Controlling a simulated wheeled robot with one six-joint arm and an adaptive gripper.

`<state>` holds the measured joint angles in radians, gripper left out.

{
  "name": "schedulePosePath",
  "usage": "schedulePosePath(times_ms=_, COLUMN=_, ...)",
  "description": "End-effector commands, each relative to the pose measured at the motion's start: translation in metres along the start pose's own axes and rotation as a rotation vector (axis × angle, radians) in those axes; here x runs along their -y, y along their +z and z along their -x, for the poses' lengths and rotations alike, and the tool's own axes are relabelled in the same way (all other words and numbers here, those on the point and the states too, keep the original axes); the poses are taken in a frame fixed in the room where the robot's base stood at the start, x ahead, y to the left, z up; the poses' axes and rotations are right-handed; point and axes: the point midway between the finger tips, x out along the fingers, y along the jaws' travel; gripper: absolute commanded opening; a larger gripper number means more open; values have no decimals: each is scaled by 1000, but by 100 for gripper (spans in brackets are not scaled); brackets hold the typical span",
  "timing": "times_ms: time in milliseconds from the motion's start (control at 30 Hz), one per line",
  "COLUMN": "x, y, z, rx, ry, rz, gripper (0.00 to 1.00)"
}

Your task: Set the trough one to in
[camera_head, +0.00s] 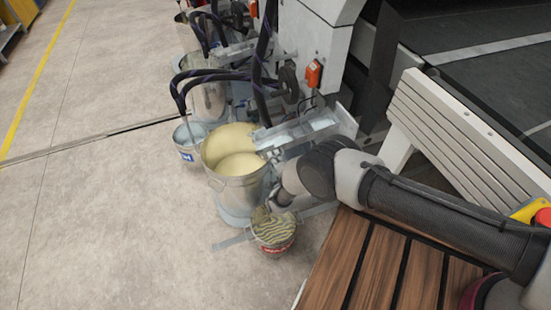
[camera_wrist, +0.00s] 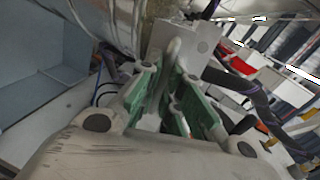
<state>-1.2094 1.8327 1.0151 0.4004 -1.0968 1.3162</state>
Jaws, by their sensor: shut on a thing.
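A metal trough (camera_head: 300,132) juts out from the white machine housing over a large bucket (camera_head: 240,183) of cream-coloured liquid. My gripper (camera_head: 277,201) is low at the right side of that bucket, below the trough, mostly hidden by my own wrist. In the wrist view, my gripper (camera_wrist: 167,98) has its green-padded fingers closed around a slim pale grey handle-like piece (camera_wrist: 172,58). What that piece joins to is not clear. A blue-grey box-like surface (camera_wrist: 45,60) fills the left of that view.
A small bucket with striped contents (camera_head: 274,230) stands on the floor just below my gripper. A smaller pail (camera_head: 189,142) and black hoses (camera_head: 215,75) are beyond. Wooden slats (camera_head: 365,265) lie at lower right. Floor at left is clear.

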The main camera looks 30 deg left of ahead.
Motion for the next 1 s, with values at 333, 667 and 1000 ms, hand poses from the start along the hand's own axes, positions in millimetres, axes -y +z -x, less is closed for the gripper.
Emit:
schedulePosePath(times_ms=333, x=4, y=0, z=-2, rx=2, ry=-5, rz=-4, gripper=18)
schedulePosePath(times_ms=667, x=3, y=0, z=-1, rx=1, ry=-5, rz=-2, gripper=18)
schedulePosePath(times_ms=1000, x=2, y=2, z=54, rx=4, ry=0, rz=1, gripper=18)
